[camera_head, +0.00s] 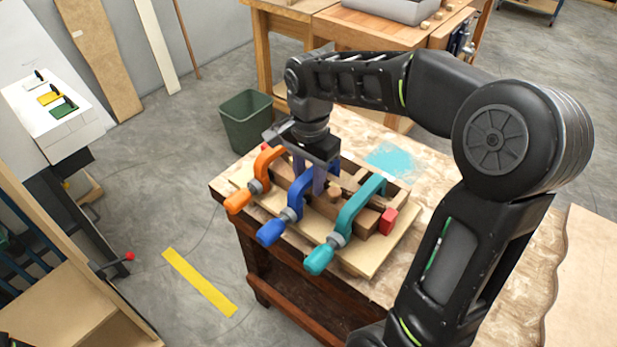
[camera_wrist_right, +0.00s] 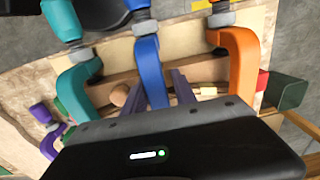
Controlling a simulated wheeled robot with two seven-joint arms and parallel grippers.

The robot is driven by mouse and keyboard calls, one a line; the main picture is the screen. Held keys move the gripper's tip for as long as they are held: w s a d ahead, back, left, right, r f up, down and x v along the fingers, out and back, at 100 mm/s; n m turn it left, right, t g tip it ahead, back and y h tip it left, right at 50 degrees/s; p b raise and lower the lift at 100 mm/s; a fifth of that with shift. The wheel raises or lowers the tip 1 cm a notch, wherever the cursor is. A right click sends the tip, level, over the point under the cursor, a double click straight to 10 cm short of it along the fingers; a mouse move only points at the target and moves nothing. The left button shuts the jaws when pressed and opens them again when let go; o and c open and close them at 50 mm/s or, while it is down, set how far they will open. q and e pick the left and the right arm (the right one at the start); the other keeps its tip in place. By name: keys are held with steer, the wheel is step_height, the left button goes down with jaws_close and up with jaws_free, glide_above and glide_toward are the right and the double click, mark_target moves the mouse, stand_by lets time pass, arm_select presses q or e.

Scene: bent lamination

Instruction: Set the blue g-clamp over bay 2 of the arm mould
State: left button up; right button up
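The blue g-clamp (camera_head: 297,203) is at the middle of the wooden arm mould (camera_head: 370,248), between an orange clamp (camera_head: 262,172) and a teal clamp (camera_head: 355,215). Its blue handle points toward the near side. My right gripper (camera_head: 312,182) is low over the mould, its fingers on either side of the blue clamp's frame. In the right wrist view the blue clamp (camera_wrist_right: 149,70) shows between the two fingers (camera_wrist_right: 158,97); whether they press on it is unclear. The clamp's far end and the bay under it are partly hidden. My left gripper is out of view.
The mould lies on a workbench (camera_head: 405,165) with a light blue paint patch. A red block (camera_head: 388,221) is at the mould's right end. A green bin (camera_head: 247,118) stands on the floor behind. A purple clamp (camera_wrist_right: 50,142) lies beyond the teal one.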

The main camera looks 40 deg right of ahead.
steer(key=shift+s+d+f, duration=0.15)
steer(key=shift+s+f, duration=0.3)
steer(key=shift+w+r, duration=0.1)
steer(key=shift+r, duration=0.35)
steer(key=r, duration=0.7)
steer(key=shift+w+r, duration=0.25)
steer(key=shift+r, duration=0.15)
steer(key=shift+r, duration=0.1)
steer(key=shift+r+p, duration=2.7)
steer(key=shift+r, duration=0.25)
